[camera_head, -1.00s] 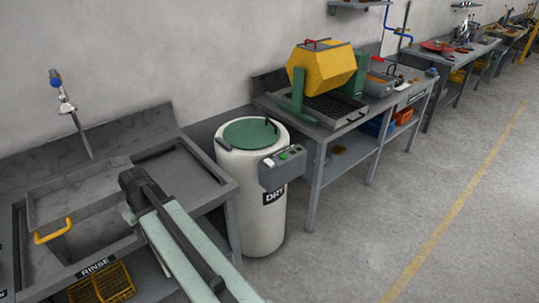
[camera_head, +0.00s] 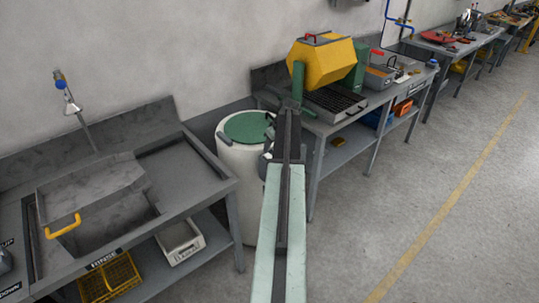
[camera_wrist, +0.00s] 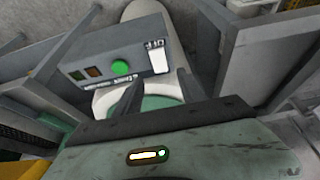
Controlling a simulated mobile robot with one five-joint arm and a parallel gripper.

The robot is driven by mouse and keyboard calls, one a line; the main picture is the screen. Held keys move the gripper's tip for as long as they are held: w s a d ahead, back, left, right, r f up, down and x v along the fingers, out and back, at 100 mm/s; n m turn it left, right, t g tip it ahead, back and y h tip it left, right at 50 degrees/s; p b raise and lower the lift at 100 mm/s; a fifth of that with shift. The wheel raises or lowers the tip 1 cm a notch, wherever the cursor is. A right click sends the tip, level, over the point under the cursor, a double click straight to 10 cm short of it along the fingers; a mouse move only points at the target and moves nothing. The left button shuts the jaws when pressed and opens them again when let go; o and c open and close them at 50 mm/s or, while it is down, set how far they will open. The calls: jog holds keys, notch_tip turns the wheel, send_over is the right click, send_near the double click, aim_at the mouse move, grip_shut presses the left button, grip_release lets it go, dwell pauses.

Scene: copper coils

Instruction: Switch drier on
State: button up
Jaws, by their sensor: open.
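The drier (camera_head: 236,170) is a white drum with a green lid (camera_head: 247,126), standing between the sink bench and the tumbler bench. My arm covers most of its control box in the head view. In the wrist view the grey control box (camera_wrist: 138,55) shows close up and upside down, with a round green button (camera_wrist: 120,67), two small dark squares beside it and a white patch. My gripper (camera_wrist: 160,85) is open and empty. Its dark fingers point towards the control box, with the green lid partly visible between them. Contact with the box cannot be told.
The sink bench (camera_head: 205,180) with a yellow-handled lid stands left of the drier. A bench with a yellow tumbler (camera_head: 322,66) and grating stands to the right. The floor (camera_head: 420,190) on the right is clear.

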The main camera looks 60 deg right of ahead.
aim_at(268, 155)
jog(key=b+x, duration=0.5)
jog(key=x, duration=0.1)
jog(key=shift+w+f, duration=0.1)
jog(key=shift+f, duration=0.2)
jog(key=shift+r, duration=0.1)
